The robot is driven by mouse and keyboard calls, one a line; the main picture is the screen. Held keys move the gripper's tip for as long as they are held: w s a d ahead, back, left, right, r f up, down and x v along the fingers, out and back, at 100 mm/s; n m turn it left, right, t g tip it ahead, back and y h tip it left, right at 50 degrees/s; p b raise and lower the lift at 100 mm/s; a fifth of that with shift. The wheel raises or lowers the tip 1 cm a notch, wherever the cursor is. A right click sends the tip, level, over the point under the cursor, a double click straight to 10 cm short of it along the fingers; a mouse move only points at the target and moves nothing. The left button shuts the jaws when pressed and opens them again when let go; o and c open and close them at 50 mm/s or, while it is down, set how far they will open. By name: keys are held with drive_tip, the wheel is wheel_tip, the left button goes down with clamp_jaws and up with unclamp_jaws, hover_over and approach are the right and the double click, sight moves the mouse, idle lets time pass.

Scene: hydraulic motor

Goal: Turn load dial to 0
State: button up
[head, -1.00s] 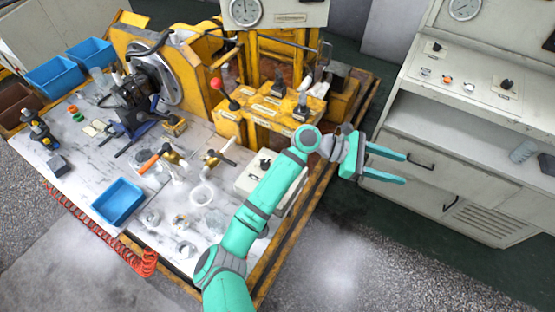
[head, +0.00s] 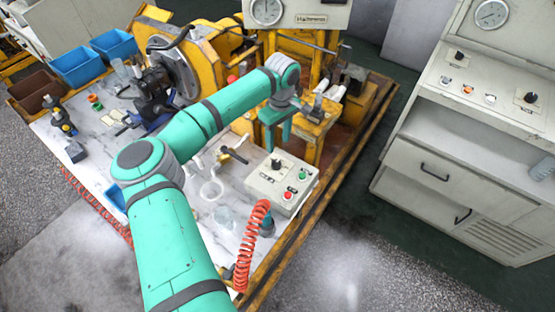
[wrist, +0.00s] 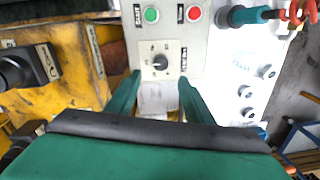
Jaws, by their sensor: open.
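A small black dial (head: 276,163) sits on a pale control box (head: 265,184) at the bench's right side. In the wrist view the dial (wrist: 160,62) is on a square plate with marks around it. Its label is too small to read, and I cannot tell its exact setting. My gripper (head: 277,143) points down just above and behind the box. In the wrist view the open fingers of my gripper (wrist: 159,82) lie on either side of the dial's lower edge, apart from it, with nothing between them.
The box also carries a green button (wrist: 151,14) and a red button (wrist: 194,13). A red coiled hose (head: 252,245) stands in front of the box. Yellow machine parts (head: 315,110) rise behind it. A grey cabinet (head: 440,175) with its own knobs stands at right.

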sight(276, 162)
drive_tip(key=f, duration=1)
drive_tip(key=shift+s+a+f, duration=0.15)
drive_tip(key=shift+a+f, duration=0.1)
drive_tip(key=shift+f, duration=0.1)
drive_tip(key=shift+c, duration=0.2)
drive_tip(key=c, duration=1)
drive_tip(key=shift+a, duration=0.4)
drive_tip(key=shift+d, duration=0.35)
drive_tip(key=shift+a, duration=0.15)
